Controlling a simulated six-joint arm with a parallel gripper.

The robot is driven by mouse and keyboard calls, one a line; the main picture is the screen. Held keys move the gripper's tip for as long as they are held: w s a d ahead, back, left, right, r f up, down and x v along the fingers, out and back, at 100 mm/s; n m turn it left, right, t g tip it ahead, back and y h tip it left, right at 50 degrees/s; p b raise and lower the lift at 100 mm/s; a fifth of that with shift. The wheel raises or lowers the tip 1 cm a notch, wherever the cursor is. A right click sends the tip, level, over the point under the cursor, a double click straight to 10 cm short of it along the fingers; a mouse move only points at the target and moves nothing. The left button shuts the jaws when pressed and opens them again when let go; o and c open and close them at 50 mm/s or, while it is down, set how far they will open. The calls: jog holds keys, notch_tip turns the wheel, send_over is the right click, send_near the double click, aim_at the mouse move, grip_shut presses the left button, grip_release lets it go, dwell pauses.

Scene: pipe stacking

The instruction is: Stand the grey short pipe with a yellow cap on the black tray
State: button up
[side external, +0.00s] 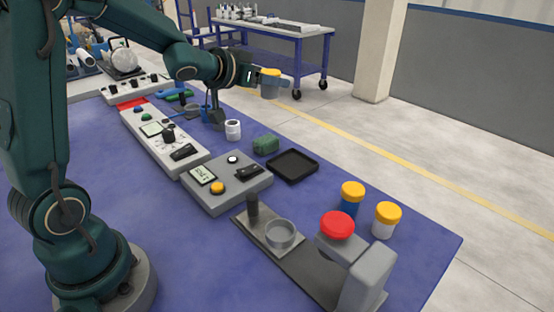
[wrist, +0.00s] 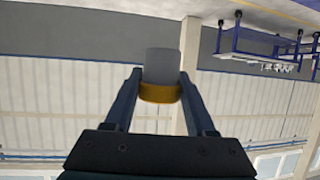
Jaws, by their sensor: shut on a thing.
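The grey short pipe with a yellow cap (side external: 270,86) is held in the air by my gripper (side external: 275,80), upright with its cap on top in the side external view. In the wrist view the pipe (wrist: 162,66) sits between the two fingers of my gripper (wrist: 161,84), with the yellow cap towards the palm. My gripper is shut on it. The black tray (side external: 292,166) lies flat and empty on the blue table, lower in the picture than the pipe and slightly to its right.
A green lump (side external: 265,145) and a white jar (side external: 233,130) stand left of the tray. A blue pipe with a yellow cap (side external: 351,199) and a white one (side external: 386,220) stand to its right front. A grey control box (side external: 227,186) and a red-topped fixture (side external: 337,226) stand nearer.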

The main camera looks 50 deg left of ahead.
jog(key=shift+w+a+f+n+y, duration=0.1)
jog(key=shift+a+f+n+y, duration=0.3)
jog(key=shift+a+n+y, duration=0.4)
jog(key=a+f+n+g+y, duration=0.1)
jog(key=y, duration=0.1)
jog(key=n+g+y, duration=0.3)
jog(key=n+y, duration=0.1)
jog(key=n, duration=0.1)
send_over(292, 166)
notch_tip(292, 166, down, 13)
jog(key=shift+r, duration=0.2)
jog(key=shift+f, duration=1.9)
jog(key=shift+f, duration=0.2)
jog(key=o, duration=1.4)
jog(key=shift+c, duration=0.2)
